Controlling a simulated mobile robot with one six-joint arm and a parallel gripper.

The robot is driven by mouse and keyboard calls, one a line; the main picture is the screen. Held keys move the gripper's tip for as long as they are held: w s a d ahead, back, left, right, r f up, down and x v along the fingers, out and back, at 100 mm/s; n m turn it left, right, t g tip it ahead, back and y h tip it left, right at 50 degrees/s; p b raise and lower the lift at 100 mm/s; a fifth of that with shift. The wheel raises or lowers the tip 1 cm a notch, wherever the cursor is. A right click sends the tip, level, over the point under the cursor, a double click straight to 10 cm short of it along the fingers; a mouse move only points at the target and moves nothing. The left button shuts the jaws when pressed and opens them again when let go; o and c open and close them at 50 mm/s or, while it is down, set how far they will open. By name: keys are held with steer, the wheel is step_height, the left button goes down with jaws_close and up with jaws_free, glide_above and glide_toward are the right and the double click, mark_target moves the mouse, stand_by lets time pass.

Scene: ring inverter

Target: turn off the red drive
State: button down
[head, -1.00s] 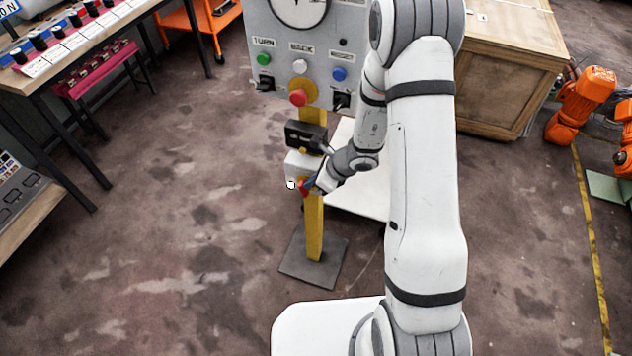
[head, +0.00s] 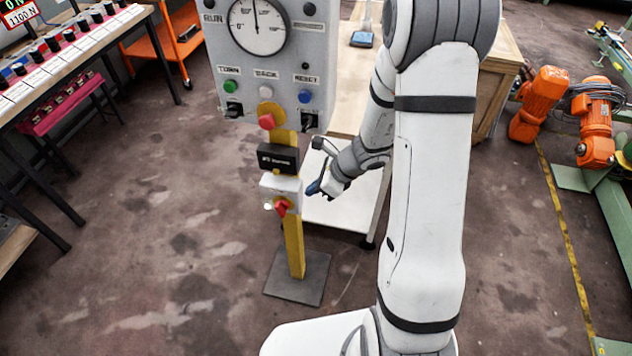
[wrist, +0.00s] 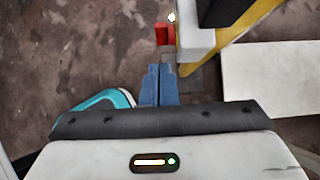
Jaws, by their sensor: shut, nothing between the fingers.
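A red switch handle (head: 281,207) sits on the lower part of a white box (head: 280,185) on a yellow post (head: 294,245). It looks tilted in the head view. My gripper (head: 313,188) is to the right of the box, apart from the handle, its blue fingers shut and empty. In the wrist view the blue fingers (wrist: 158,85) are together, and the red handle (wrist: 162,34) is beyond their tips. I cannot read a label on the handle, nor tell which drive it belongs to.
A bench with several black-knobbed units (head: 90,27) is at the left. A white low platform (head: 345,212) is right of the post.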

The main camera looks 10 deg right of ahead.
steer(key=shift+v, duration=1.1)
steer(key=shift+a+r, duration=0.15)
steer(key=shift+a, duration=0.05)
steer(key=s+a+r+n+g+h, duration=0.1)
steer(key=s+r+n, duration=0.3)
steer(key=r+n, duration=0.2)
steer(key=s+a+r+n+h, duration=0.1)
steer(key=s+r+n, duration=0.3)
steer(key=r+n, duration=0.2)
steer(key=s+d+r+n+t+h, duration=0.1)
steer(key=s+d+r+n+h, duration=0.3)
steer(key=s+d+r+n, duration=0.2)
steer(key=shift+s+d+r+n+h, duration=0.35)
steer(key=shift+s+r+n, duration=0.75)
steer(key=shift+s+n, duration=1.05)
steer(key=shift+w+a+n, duration=0.1)
steer(key=shift+w+n, duration=0.15)
